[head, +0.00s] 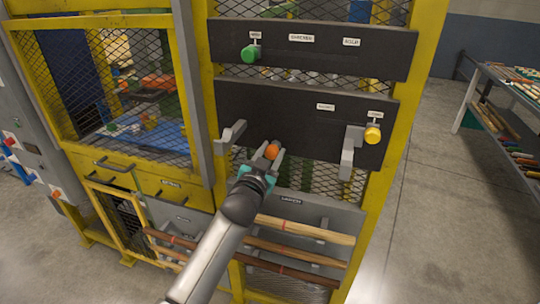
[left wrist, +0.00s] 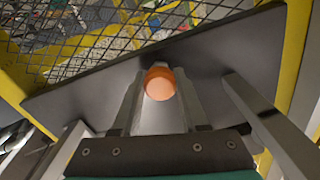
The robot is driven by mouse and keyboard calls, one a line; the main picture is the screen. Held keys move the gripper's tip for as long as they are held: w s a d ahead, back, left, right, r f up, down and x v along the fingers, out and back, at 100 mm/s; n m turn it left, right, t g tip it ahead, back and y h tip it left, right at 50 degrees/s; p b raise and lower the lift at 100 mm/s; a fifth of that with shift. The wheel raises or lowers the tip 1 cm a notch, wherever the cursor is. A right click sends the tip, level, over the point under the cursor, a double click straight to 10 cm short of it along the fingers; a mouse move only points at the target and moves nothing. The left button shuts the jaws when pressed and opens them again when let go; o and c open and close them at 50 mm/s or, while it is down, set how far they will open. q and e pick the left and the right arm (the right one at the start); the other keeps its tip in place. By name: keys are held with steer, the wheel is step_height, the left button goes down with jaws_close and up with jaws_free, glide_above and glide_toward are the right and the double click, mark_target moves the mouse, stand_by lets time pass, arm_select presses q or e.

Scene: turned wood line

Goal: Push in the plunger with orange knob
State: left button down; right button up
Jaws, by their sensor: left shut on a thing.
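The orange knob (head: 272,151) is on the lower dark panel (head: 290,110), near that panel's bottom edge and between two grey brackets. My left gripper (head: 266,157) reaches up to it from below, one finger on either side. In the left wrist view the round orange knob (left wrist: 160,83) sits between the fingertips (left wrist: 160,100), and the gripper is shut on it. The plunger's shaft is hidden behind the knob and fingers, so how far it stands out cannot be told. My right gripper is not in view.
Grey brackets (head: 229,136) (head: 351,150) stick out on both sides of my left gripper. A yellow knob (head: 372,134) is to the right and a green knob (head: 251,53) is on the upper panel. Wooden rods (head: 300,230) lie on a rack below.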

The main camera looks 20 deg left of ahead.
arm_select(q)
steer(key=c, duration=0.8)
jaws_free()
steer(key=shift+w, duration=0.1)
steer(key=shift+o, duration=1.4)
steer(key=shift+w, duration=0.2)
steer(key=shift+o, duration=0.4)
steer(key=shift+s, duration=0.1)
steer(key=s, duration=1.5)
steer(key=shift+s+a+p, duration=0.15)
steer(key=shift+a+p, duration=0.1)
steer(key=shift+p, duration=0.2)
steer(key=shift+f, duration=0.1)
